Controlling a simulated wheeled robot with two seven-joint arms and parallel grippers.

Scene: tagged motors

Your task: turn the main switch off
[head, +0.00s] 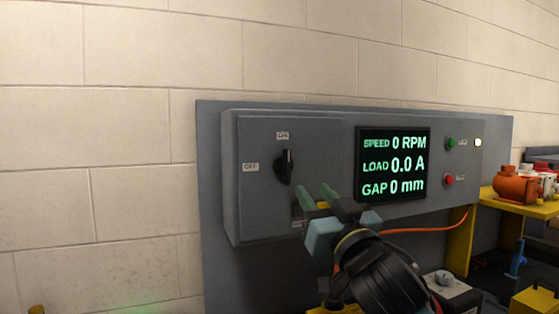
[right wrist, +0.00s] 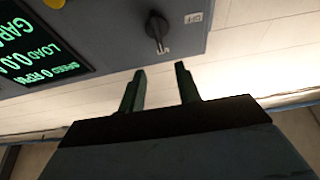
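The main switch is a black rotary knob (head: 286,166) on the left of a grey control box (head: 300,140). It points up to the ON label (head: 282,135); the OFF label (head: 250,167) is to its left. In the right wrist view, which is turned about upside down, the knob (right wrist: 157,30) points down, with a label (right wrist: 193,18) to its right. My right gripper (head: 315,194) is open and empty, below and right of the knob and apart from it. Its fingers also show in the right wrist view (right wrist: 160,68). My left gripper is out of view.
A display (head: 393,164) reads speed 0 RPM, load 0.0 A, gap 0 mm. A green button (head: 451,143) and a red button (head: 449,180) sit right of it. An orange motor (head: 516,186) stands on a yellow bench at right. The wall left of the box is clear.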

